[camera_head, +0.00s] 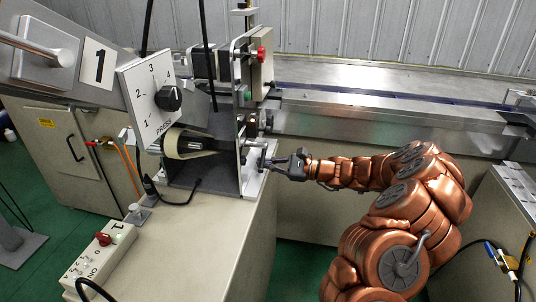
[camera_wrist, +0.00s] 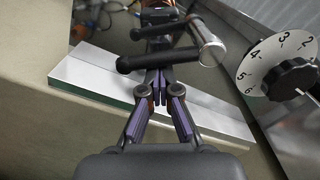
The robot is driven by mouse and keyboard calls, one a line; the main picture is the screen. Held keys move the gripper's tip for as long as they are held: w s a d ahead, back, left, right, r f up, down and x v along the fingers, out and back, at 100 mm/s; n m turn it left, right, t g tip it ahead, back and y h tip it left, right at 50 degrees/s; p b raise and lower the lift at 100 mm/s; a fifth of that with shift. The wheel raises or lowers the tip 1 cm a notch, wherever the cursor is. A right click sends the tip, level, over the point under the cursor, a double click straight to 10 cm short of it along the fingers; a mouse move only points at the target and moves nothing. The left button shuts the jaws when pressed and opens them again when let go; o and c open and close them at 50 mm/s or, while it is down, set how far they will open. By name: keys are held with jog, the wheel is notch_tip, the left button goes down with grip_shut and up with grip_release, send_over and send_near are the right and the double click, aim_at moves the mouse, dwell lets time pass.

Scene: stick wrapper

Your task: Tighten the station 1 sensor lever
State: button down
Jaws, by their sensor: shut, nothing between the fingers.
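The station 1 machine has a white number 1 plate (camera_head: 99,63). A small lever (camera_head: 266,156) sits low on the right side of its upright metal plate; I take it for the sensor lever. In the wrist view a black lever handle (camera_wrist: 150,60) lies across the picture, beside a shiny metal cylinder (camera_wrist: 209,42). My gripper (camera_head: 283,163) reaches in from the right, close to this lever. In the wrist view my gripper (camera_wrist: 159,84) is shut and empty, its tips partly hidden at the black handle. I cannot tell whether they touch it.
A numbered dial (camera_wrist: 290,76) is on the right in the wrist view. In the head view are the PRESS dial (camera_head: 168,98), a red knob (camera_head: 261,53) and a switch box (camera_head: 99,250) on the cabinet top. A metal conveyor (camera_head: 390,115) runs behind my arm.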

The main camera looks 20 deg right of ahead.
jog(key=shift+s+a+r, duration=0.15)
jog(key=shift+s, duration=0.05)
dwell(0.4)
jog(key=shift+s+a+r, duration=0.2)
jog(key=shift+s, duration=0.05)
jog(key=shift+r, duration=0.1)
dwell(0.4)
jog(key=shift+s+a+r+p, duration=0.2)
jog(key=shift+s+r+p, duration=0.1)
jog(key=shift+p, duration=0.15)
jog(key=shift+r, duration=0.2)
jog(key=p+v, duration=0.2)
jog(key=v, duration=0.5)
dwell(0.8)
dwell(0.8)
